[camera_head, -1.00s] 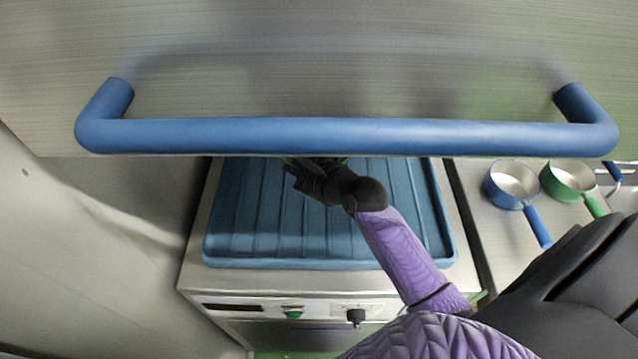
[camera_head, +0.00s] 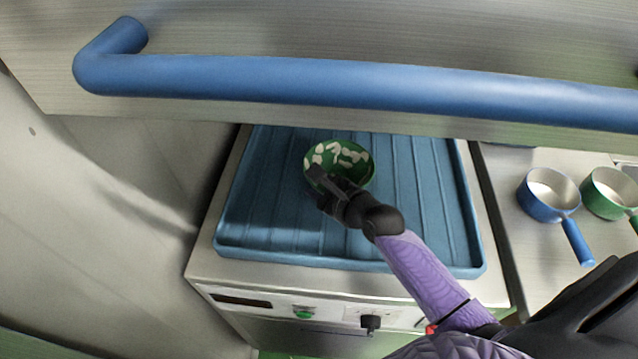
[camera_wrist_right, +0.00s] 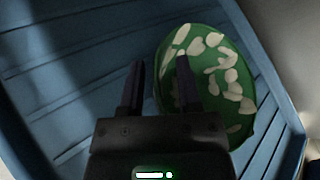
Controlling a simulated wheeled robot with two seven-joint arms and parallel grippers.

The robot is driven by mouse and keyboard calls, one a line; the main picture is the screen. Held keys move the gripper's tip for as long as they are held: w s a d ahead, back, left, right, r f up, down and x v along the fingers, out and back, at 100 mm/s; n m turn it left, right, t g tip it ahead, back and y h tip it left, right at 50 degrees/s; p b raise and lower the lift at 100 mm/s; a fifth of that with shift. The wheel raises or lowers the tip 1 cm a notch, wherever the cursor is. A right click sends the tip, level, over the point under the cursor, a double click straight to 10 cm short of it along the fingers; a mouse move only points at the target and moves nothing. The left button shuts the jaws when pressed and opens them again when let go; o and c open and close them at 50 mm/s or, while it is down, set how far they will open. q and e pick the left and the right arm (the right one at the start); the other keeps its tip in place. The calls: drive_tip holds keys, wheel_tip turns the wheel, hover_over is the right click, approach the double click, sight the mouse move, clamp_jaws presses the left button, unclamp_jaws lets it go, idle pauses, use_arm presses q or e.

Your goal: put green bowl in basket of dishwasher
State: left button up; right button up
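The green bowl (camera_head: 357,161), marked with pale patches, is at the blue ribbed basket (camera_head: 240,225) of the dishwasher, near the middle of its far half. My right gripper (camera_head: 316,178) is at the bowl's near left rim. In the right wrist view, its two fingers (camera_wrist_right: 160,75) stand apart. The bowl (camera_wrist_right: 232,105) is on the right there, its near rim between the fingers and the right finger over its inside. I cannot tell if the bowl rests fully on the basket. My left gripper is not in view.
The raised steel hood with its blue bar handle (camera_head: 330,84) crosses the view above the basket. A blue pan (camera_head: 549,190) and a green pan (camera_head: 610,190) stand on the counter at the right. The dishwasher's front has a black knob (camera_head: 370,322). Much of the basket is bare.

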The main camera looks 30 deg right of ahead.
drive_tip(key=shift+r, duration=0.2)
drive_tip(key=p+v, duration=0.3)
drive_tip(key=v, duration=0.9)
